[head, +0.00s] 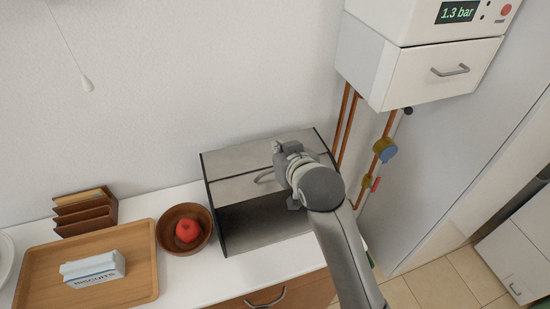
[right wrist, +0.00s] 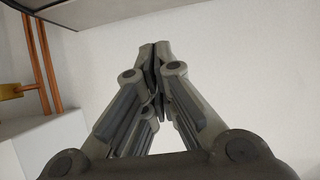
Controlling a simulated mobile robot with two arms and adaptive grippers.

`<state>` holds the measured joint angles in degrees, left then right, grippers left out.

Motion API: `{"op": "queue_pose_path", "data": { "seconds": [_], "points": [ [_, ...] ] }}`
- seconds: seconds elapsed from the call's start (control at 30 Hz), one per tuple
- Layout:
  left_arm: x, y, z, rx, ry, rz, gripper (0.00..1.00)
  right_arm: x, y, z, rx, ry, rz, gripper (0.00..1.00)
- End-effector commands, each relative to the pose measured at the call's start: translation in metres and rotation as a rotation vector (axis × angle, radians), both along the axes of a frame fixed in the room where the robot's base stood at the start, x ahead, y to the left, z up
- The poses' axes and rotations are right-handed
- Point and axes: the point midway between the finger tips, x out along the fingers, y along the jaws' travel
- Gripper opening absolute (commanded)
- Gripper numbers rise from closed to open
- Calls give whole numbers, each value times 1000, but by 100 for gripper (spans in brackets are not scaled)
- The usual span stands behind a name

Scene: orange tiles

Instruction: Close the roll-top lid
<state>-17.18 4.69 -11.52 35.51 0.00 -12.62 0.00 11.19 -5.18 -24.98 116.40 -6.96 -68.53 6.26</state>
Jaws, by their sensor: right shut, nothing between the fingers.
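The grey metal roll-top box (head: 222,225) stands on the white counter against the wall in the head view. Its slatted lid (head: 235,188) is partly open: the upper part is covered and the lower front is a dark opening. My left gripper is not in view.
A boiler (head: 415,60) and copper pipes (head: 348,130) are at right.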

Motion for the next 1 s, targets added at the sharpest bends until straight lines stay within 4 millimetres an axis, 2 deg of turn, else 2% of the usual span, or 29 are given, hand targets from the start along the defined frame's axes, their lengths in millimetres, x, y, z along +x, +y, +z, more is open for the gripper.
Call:
{"op": "queue_pose_path", "data": {
  "seconds": [0.57, 0.6, 0.7, 1.0],
  "points": [
    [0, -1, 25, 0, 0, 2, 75, 68, 22, -40, 0, 3, 0, 0],
    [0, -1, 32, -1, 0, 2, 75, 60, 19, -44, -1, 7, 0, 0],
    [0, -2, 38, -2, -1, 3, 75, 49, 16, -53, -2, 6, 0, 0],
    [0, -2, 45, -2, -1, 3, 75, 37, 12, -66, 2, 3, 0, 0]
  ]
}}
